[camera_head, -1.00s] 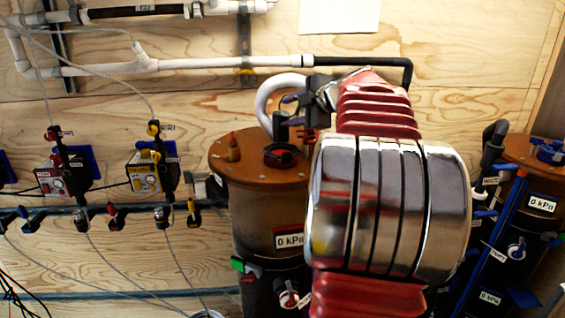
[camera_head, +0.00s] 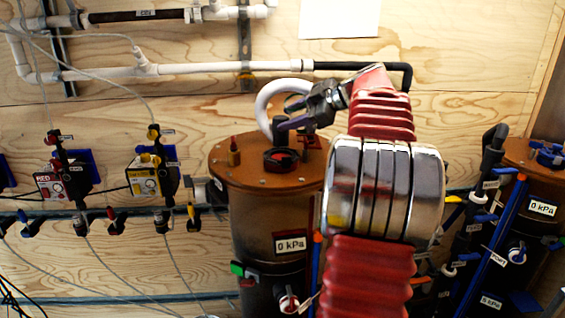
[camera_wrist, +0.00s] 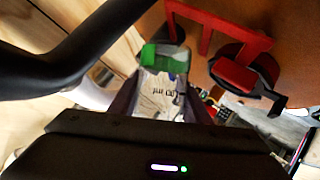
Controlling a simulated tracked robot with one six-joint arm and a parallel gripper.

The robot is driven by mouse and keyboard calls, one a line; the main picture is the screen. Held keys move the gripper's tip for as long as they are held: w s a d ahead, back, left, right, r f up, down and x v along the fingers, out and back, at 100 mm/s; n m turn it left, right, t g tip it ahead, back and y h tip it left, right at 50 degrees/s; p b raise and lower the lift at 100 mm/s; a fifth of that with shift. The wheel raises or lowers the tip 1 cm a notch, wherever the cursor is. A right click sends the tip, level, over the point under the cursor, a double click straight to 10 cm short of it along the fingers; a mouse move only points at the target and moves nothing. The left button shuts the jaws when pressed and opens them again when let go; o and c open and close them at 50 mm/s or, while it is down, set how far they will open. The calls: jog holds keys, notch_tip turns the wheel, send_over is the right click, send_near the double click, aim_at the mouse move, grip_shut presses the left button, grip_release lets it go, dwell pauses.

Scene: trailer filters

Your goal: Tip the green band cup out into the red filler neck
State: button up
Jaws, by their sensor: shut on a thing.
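The green band cup (camera_wrist: 163,88) is clear with printed marks, and its green band shows at its far end in the wrist view. My gripper (camera_wrist: 160,102) is shut around the cup's sides. The cup is hard to make out there. In the wrist view the neck (camera_wrist: 237,76) is right of the cup and apart from it in the picture. The cup's contents cannot be told.
A white hooked pipe (camera_head: 266,104) stands right behind my gripper. A small red-brown fitting (camera_head: 233,152) stands on the tank lid (camera_head: 225,172), left of the neck. A red bracket (camera_wrist: 207,25) stands beside the neck. Valves and hoses line the wall at left.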

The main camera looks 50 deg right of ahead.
jog(key=shift+d+r+m+y+b, duration=0.35)
jog(key=shift+d+m+y+b, duration=0.3)
jog(key=shift+m+y, duration=0.25)
jog(key=shift+d+r+m+y+b, duration=0.3)
jog(key=shift+d+m+y+b, duration=0.15)
jog(key=shift+d+m+y, duration=0.45)
jog(key=shift+a, duration=0.15)
jog(key=shift+w+r, duration=0.1)
notch_tip(320, 180, up, 5)
jog(key=shift+f, duration=0.1)
jog(key=shift+a, duration=0.1)
